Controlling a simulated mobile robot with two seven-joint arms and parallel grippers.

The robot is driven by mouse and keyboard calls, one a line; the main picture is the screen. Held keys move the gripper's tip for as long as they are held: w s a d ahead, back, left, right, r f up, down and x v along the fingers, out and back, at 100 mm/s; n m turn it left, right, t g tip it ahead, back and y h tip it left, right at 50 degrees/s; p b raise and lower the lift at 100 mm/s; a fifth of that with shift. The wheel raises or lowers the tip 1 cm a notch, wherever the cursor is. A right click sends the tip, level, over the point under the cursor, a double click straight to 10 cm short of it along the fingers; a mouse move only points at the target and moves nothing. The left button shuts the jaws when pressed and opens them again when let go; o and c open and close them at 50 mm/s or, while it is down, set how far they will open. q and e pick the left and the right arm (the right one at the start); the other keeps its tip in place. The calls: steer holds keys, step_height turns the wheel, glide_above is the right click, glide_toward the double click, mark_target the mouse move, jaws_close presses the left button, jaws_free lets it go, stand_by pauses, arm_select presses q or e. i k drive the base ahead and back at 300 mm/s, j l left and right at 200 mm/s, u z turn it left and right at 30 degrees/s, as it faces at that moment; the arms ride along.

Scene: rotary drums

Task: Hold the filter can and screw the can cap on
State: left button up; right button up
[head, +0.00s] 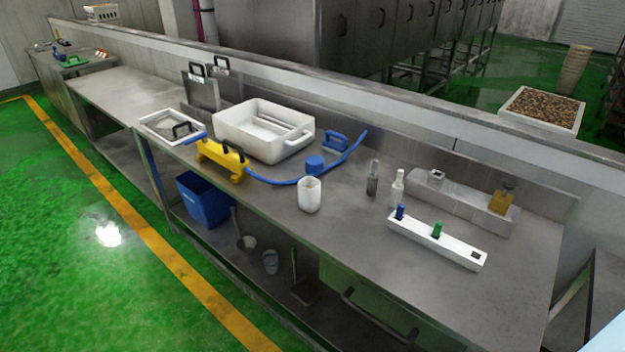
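A white open-topped can (309,195), which looks like the filter can, stands upright near the front edge of the steel table (345,240). A round blue cap (315,165) lies on the table just behind the can, apart from it. A blue hose (275,181) passes close to both. Neither of my grippers is in view, and nothing holds the can or the cap.
A white tub (262,130) and a yellow tool (221,156) stand left of the can. A blue handled block (335,142) lies behind the cap. Two bottles (373,178) (397,188) and a white rack (460,249) stand to the right. The front right tabletop is clear.

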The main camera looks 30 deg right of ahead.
mark_target(310, 198)
steer(key=i+j+z, duration=0.25)
steer(key=i, duration=0.35)
steer(key=i+j+z, duration=0.2)
steer(key=i, duration=0.35)
steer(key=i+j+z, duration=0.25)
steer(key=i+j, duration=0.25)
steer(key=i, duration=0.05)
